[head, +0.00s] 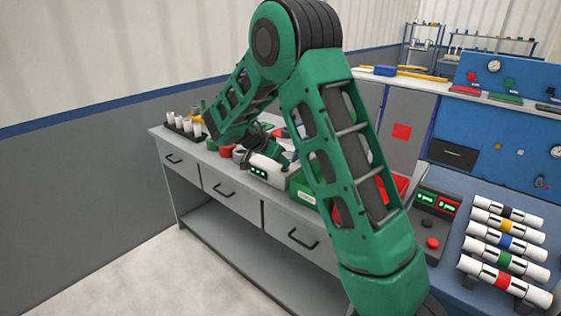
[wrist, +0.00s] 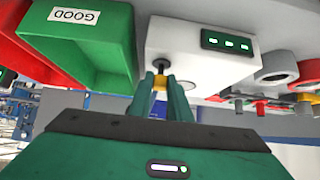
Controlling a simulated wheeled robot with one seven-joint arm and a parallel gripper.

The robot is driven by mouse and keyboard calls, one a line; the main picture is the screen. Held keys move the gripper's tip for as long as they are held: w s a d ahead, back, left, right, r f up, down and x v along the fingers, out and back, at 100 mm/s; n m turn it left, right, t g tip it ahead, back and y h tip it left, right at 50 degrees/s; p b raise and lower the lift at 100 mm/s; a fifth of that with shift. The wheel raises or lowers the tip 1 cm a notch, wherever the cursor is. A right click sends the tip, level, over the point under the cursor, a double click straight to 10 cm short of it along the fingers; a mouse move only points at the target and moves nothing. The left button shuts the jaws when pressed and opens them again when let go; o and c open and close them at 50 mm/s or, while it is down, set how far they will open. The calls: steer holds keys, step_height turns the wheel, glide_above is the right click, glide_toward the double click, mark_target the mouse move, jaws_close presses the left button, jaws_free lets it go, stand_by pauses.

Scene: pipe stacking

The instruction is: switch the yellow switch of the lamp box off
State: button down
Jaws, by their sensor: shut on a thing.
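The lamp box (wrist: 190,62) is white, with three lit green lamps (wrist: 227,43) on a dark panel. It also stands on the grey bench in the head view (head: 278,179). The yellow switch (wrist: 160,81) sits by a black stem on the box and is mostly covered by my fingers. My gripper (wrist: 160,86) is shut on the yellow switch in the wrist view. In the head view my arm reaches over the bench to the box, and the fingertips are too small and hidden to make out there.
A green bin (wrist: 85,40) marked GOOD and a red bin (wrist: 25,50) stand beside the box. Red and grey round parts (wrist: 280,65) lie on its other side. A rack of banded pipes (head: 505,245) stands at the right of the head view.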

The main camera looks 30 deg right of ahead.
steer(key=shift+a+f+h, duration=0.15)
steer(key=shift+a+h, duration=0.2)
steer(key=shift+h, duration=0.15)
steer(key=shift+f, duration=0.1)
steer(key=c, duration=1.6)
jaws_free()
steer(key=shift+c, duration=0.2)
steer(key=v, duration=1)
steer(key=shift+s+a, duration=0.25)
steer(key=shift+a, duration=0.05)
